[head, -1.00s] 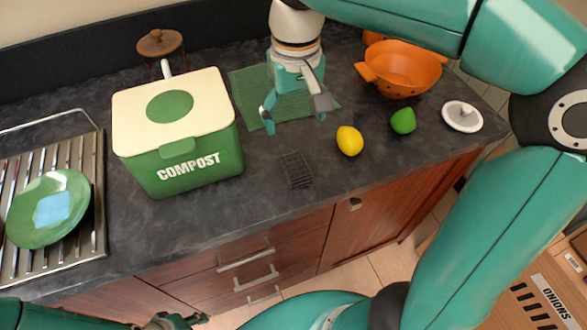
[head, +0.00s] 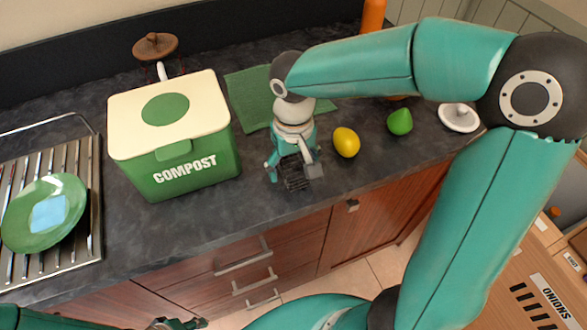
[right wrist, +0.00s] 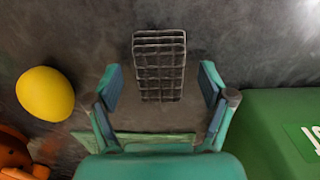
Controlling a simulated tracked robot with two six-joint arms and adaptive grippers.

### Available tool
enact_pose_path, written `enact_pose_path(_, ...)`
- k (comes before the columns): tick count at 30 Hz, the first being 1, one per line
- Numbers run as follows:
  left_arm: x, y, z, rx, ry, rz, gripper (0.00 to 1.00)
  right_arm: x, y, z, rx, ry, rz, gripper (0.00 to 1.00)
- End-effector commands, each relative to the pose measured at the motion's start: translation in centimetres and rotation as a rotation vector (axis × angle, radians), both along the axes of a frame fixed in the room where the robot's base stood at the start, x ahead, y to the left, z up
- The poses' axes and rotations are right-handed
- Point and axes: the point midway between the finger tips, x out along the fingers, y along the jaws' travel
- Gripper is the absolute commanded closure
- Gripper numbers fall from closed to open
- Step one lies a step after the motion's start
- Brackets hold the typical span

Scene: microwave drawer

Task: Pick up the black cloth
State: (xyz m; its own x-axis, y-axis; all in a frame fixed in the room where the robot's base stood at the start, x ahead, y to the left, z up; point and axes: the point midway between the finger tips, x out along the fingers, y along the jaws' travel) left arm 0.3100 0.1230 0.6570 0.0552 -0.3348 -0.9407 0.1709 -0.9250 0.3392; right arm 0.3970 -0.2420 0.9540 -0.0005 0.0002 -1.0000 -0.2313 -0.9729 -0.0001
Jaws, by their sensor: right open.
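The black cloth (head: 293,180) is a small dark rectangle with a pale grid pattern on the dark countertop, near its front edge. In the right wrist view the cloth (right wrist: 159,66) lies between and beyond my fingers. My right gripper (head: 294,170) is open over the cloth and partly covers it in the head view. In the right wrist view its two fingers (right wrist: 160,88) stand apart on either side of the cloth's near part, with nothing held. My left gripper (head: 178,324) shows only in part at the bottom edge of the head view, and its opening is unclear.
A green compost bin (head: 190,170) stands left of the right gripper. A lemon (head: 346,142) and a lime (head: 400,121) lie to its right, with a white lid (head: 458,117) beyond. A green mat (head: 248,92) lies behind. A plate (head: 70,225) sits on the rack (head: 95,235).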

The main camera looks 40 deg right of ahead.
Motion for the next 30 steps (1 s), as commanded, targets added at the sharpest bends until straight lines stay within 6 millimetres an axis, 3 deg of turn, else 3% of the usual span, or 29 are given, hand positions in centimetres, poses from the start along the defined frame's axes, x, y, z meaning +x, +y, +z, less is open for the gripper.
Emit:
enact_pose_path(8,0.0,0.0,-0.01,0.0,0.0,0.0,0.6,0.02,0.01,-0.54,0.001,0.0,-0.001,0.19)
enact_pose_path(19,0.0,0.0,-0.01,0.0,0.0,0.0,0.6,0.02,0.03,-0.51,0.001,0.0,0.0,0.77)
enact_pose_path(30,0.0,0.0,0.02,0.0,0.0,0.0,0.6,0.03,0.0,-0.11,0.0,-0.001,-0.001,0.78)
